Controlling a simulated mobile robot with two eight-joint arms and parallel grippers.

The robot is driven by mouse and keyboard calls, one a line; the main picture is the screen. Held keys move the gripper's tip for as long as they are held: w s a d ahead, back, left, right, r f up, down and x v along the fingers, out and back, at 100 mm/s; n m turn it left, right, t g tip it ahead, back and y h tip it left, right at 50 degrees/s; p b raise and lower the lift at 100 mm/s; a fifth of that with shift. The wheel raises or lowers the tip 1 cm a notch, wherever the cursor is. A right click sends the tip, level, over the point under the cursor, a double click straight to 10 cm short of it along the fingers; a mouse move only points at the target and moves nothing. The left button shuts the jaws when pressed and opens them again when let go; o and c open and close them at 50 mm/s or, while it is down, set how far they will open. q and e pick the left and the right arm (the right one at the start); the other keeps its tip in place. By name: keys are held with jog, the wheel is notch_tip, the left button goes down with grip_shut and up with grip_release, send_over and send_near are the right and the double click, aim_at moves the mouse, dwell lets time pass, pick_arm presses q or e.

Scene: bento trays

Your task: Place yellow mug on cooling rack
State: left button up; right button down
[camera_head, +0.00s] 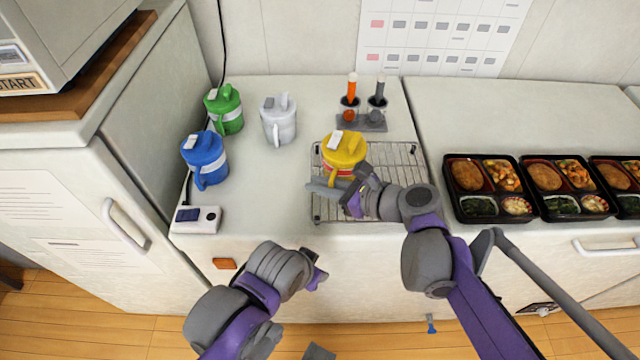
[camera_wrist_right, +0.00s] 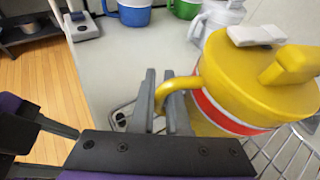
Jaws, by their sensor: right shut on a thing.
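The yellow mug (camera_head: 345,148), with a lid and a red and white band, is upright over the left back part of the wire cooling rack (camera_head: 400,155). My right gripper (camera_head: 325,187) is shut on the mug's handle, at the mug's front side. In the right wrist view the fingers (camera_wrist_right: 158,103) close around the yellow handle of the mug (camera_wrist_right: 265,85). Rack wires (camera_wrist_right: 293,150) show beside the mug there. Its base is partly hidden, so I cannot tell whether it touches the rack. My left gripper (camera_head: 318,279) is low, in front of the counter, its fingers unclear.
Blue (camera_head: 206,160), green (camera_head: 224,110) and white (camera_head: 279,120) mugs stand left of the rack. A small holder (camera_head: 362,123) with orange and grey items stands behind it. Bento trays (camera_head: 487,215) line the right counter. Counter between the blue mug and rack is clear.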

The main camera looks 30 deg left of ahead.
jog(key=shift+f, duration=0.2)
jog(key=c, duration=0.9)
grip_release()
jog(key=shift+r, duration=0.1)
jog(key=shift+d+r, duration=0.1)
jog(key=shift+r, duration=0.05)
jog(key=v, duration=1.2)
jog(key=shift+p, duration=0.4)
